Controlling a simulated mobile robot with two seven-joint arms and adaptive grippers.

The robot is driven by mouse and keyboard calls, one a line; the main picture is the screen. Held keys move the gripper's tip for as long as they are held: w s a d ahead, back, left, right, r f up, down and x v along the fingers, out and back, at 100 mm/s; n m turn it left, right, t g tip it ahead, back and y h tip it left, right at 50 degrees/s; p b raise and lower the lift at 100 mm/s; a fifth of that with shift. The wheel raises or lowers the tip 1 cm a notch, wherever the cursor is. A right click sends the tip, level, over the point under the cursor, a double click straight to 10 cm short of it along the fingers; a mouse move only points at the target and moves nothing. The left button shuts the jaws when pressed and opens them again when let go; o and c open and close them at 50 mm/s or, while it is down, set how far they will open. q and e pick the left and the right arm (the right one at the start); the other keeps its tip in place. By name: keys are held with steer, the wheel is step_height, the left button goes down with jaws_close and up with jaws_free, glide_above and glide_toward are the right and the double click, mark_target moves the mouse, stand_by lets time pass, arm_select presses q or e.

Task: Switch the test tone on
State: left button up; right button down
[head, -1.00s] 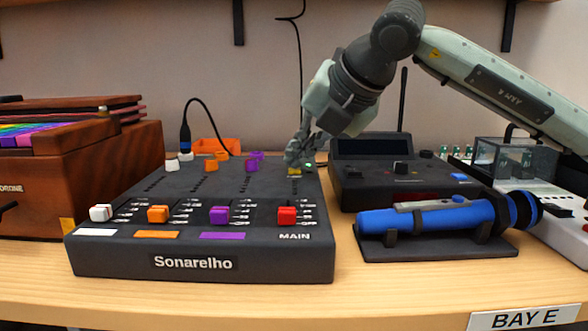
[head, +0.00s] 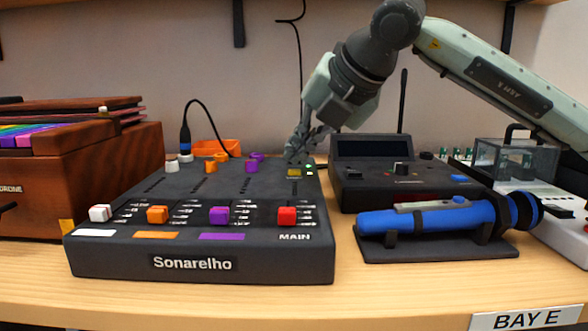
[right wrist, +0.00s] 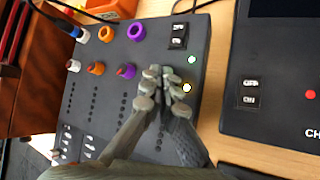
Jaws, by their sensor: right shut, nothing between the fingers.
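The black Sonarelho mixer (head: 195,262) sits at the middle left of the shelf. A yellow button (head: 294,172) is at its back right. Beside the button, a pale lamp (head: 309,173) glows; it shows yellowish white in the right wrist view (right wrist: 187,88). A green lamp (head: 308,166) glows behind it, also in the right wrist view (right wrist: 192,59). My right gripper (head: 297,154) is shut and empty, just above and behind the yellow button. Its fingertips (right wrist: 163,86) hide the button in the right wrist view. My left gripper is not in view.
A black rocker switch (right wrist: 178,35) is on the mixer's back right. Coloured knobs and a black cable plug (head: 185,138) stand along the back. A black console (head: 385,187) and a blue torch (head: 430,217) on a stand are to the right, a wooden instrument (head: 90,180) to the left.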

mark_target(298, 172)
steer(key=shift+r+p, duration=1.5)
steer(key=shift+r, duration=1.5)
